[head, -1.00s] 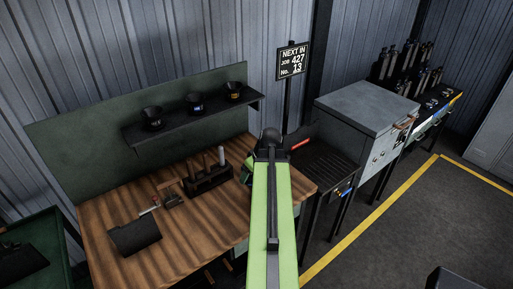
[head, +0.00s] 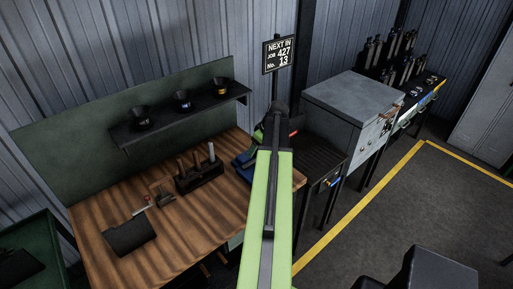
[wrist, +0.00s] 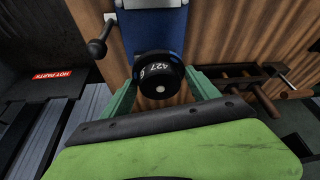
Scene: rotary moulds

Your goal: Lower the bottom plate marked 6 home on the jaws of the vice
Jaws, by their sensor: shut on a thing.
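The black round bottom plate (wrist: 158,77), marked 427 and 6, is between the green fingers of my gripper (wrist: 160,82) in the wrist view. My gripper is shut on it. The blue vice (wrist: 152,32) lies just beyond the plate, with its dark ball-ended handle (wrist: 97,48) to the left. The plate overlaps the near end of the vice in the picture; I cannot tell whether they touch. In the head view the vice (head: 243,163) shows at the bench's right end, partly behind my green arm, which hides my gripper and the plate.
The wooden bench (head: 195,215) holds a rack of tools (head: 198,174), a clamp-like wooden tool (head: 161,191) and a dark flat plate (head: 129,236). A red HOT PARTS label (wrist: 53,75) marks the dark surface beside the bench.

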